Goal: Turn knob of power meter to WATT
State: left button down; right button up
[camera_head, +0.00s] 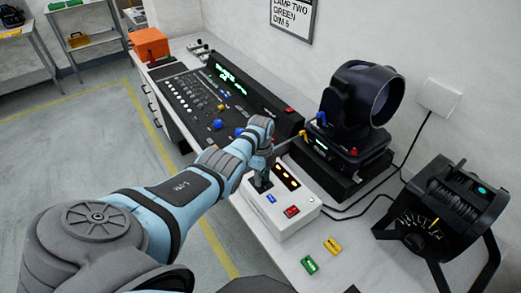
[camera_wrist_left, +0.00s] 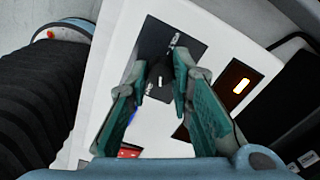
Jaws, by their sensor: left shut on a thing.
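The power meter (camera_head: 285,222) is a white box on the bench, with a red switch (camera_head: 291,211), a blue button and a lit amber display. In the left wrist view its white top (camera_wrist_left: 118,32) shows a dark panel carrying a black knob (camera_wrist_left: 159,80) with a short white mark. White lettering stands at the panel's edge, too small to read for sure. My left gripper (camera_head: 262,181) is over the meter; in the left wrist view its green fingers (camera_wrist_left: 159,88) are shut on the knob, one on each side. My right gripper is not in view.
A black moving-head lamp (camera_head: 352,115) stands behind the meter, and a black par can (camera_head: 440,210) stands at right. A lighting console (camera_head: 205,102) and an orange box (camera_head: 149,44) are further left. Green (camera_head: 309,264) and yellow (camera_head: 333,246) pieces lie in front. Cables run along the wall.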

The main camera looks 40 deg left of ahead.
pick_arm(q)
jog(key=m, duration=0.5)
jog(key=shift+r, duration=0.1)
jog(key=shift+m, duration=0.3)
jog(key=c, duration=1.4)
grip_release()
notch_tip(320, 180, up, 12)
jog(key=shift+f, duration=0.1)
